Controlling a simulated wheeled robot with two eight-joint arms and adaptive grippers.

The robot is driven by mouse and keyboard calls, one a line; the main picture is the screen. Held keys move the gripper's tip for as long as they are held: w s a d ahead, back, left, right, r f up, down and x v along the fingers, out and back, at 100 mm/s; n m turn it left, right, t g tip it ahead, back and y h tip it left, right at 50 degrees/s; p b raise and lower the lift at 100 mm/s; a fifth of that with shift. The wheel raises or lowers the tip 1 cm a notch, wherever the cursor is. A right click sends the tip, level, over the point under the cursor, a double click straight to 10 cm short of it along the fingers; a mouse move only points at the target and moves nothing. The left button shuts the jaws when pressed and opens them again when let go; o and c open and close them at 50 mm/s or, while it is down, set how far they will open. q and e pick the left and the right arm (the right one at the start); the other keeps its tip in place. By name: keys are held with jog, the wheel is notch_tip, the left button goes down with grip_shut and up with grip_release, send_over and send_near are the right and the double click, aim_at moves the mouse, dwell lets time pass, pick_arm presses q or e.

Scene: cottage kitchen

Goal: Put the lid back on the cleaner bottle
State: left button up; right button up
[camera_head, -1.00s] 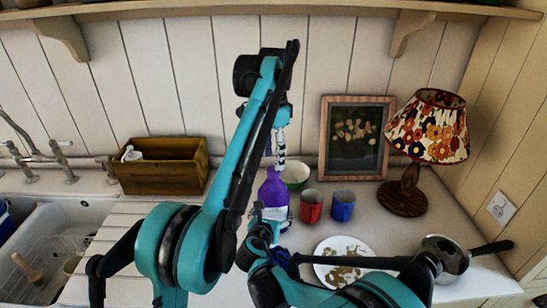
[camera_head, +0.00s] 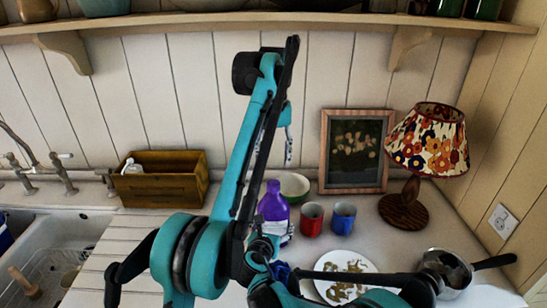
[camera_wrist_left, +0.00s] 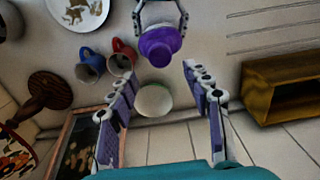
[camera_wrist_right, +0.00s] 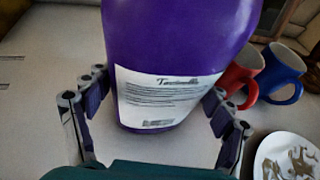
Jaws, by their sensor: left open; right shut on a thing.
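The purple cleaner bottle (camera_head: 272,210) stands upright on the counter. It also shows in the left wrist view, below my left gripper, with a round purple top (camera_wrist_left: 158,48) that looks like the lid; I cannot tell how firmly it is seated. My right gripper (camera_wrist_right: 155,88) is shut around the bottle's lower body, one finger on each side of the white label (camera_wrist_right: 162,100). My left gripper (camera_head: 288,145) is open and empty, raised above the bottle. Its two fingers (camera_wrist_left: 160,72) stand wide apart in the left wrist view.
A red mug (camera_head: 312,218), a blue mug (camera_head: 343,218) and a green bowl (camera_head: 294,187) stand close to the bottle. A plate (camera_head: 325,265), saucepan (camera_head: 446,268), lamp (camera_head: 427,140) and framed picture (camera_head: 355,150) are to the right. A wooden box (camera_head: 160,185) stands left.

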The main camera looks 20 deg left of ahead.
aim_at(273, 183)
pick_arm(q)
jog(key=shift+s+f, duration=0.1)
jog(key=shift+f, duration=3.95)
grip_shut()
jog(key=shift+o, duration=0.7)
grip_release()
jog(key=shift+r, duration=0.15)
